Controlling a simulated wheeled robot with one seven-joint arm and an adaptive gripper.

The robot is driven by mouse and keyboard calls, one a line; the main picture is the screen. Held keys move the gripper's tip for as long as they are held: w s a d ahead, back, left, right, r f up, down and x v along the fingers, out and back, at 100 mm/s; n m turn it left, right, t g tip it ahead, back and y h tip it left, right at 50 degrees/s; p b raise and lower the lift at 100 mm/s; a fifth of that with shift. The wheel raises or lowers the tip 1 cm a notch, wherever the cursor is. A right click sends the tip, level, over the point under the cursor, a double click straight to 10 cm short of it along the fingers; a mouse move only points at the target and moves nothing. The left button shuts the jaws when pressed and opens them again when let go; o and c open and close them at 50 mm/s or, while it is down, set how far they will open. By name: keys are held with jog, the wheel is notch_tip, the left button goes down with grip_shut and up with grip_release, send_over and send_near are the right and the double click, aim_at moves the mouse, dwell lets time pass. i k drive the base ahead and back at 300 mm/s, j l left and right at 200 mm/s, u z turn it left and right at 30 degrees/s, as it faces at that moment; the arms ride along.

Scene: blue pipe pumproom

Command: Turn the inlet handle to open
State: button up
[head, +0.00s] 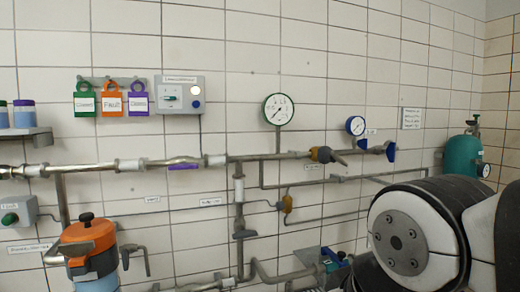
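A brass-coloured valve (319,154) with a dark grey lever (338,159) sits on the upper wall pipe, right of the large green gauge. The lever points right and slightly down. A small label (314,167) hangs below it, too small to read with certainty. Other candidate handles are a grey-blue one (245,234) on the vertical pipe and a dark grey one (136,257) beside the orange-topped vessel. I cannot tell which is the inlet handle. My gripper is not in view; only a large white and black link of my arm fills the lower right.
A green gauge (278,109) and a blue gauge (355,125) stand above the pipe. A teal cylinder (462,157) is at the right. The orange-topped vessel (88,236) stands at lower left. A switch box (180,93) and coloured tags (111,101) hang on the tiled wall.

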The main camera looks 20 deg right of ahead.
aim_at(390, 154)
jog(key=z, duration=1.15)
